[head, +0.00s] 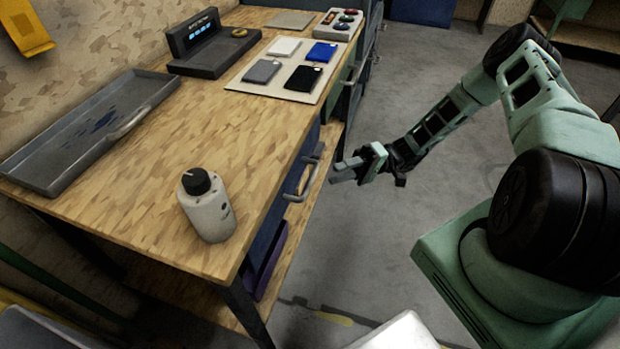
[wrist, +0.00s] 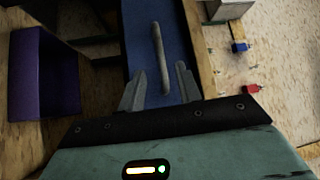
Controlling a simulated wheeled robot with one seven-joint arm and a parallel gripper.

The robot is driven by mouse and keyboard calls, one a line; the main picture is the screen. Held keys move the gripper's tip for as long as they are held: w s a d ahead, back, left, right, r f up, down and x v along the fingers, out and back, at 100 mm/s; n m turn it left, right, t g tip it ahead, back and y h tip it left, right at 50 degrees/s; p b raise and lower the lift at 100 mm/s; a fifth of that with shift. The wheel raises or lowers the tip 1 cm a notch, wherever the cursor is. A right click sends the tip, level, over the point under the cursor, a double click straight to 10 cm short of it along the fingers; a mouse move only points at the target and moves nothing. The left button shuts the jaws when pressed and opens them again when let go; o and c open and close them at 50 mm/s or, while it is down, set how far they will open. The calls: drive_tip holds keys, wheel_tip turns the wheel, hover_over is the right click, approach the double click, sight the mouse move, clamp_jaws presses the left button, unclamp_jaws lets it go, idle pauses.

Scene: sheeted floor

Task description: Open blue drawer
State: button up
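The blue drawer (head: 291,182) is under the wooden tabletop, and its front looks flush with the bench. Its grey bar handle (head: 311,172) faces the aisle on the right. My gripper (head: 335,173) is just right of the handle in the head view, with its fingers pointing toward it. In the wrist view, the blue drawer front (wrist: 138,28) fills the upper middle, with the handle (wrist: 157,45) running up and down. The two fingers are spread, one on each side of the handle's lower end. I see no clear contact with it.
A white bottle with a black cap (head: 208,210) stands on the near tabletop. A grey tray (head: 50,172) lies at the left. A purple bin (wrist: 45,75) sits below, beside the drawer. Further along is a green drawer front (head: 338,98).

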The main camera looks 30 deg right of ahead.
sight(310, 179)
drive_tip(key=a, duration=0.6)
drive_tip(key=a+r+p, duration=0.1)
drive_tip(key=a, duration=0.1)
drive_tip(key=shift+a+r, duration=0.1)
drive_tip(key=shift+a, duration=0.3)
clamp_jaws()
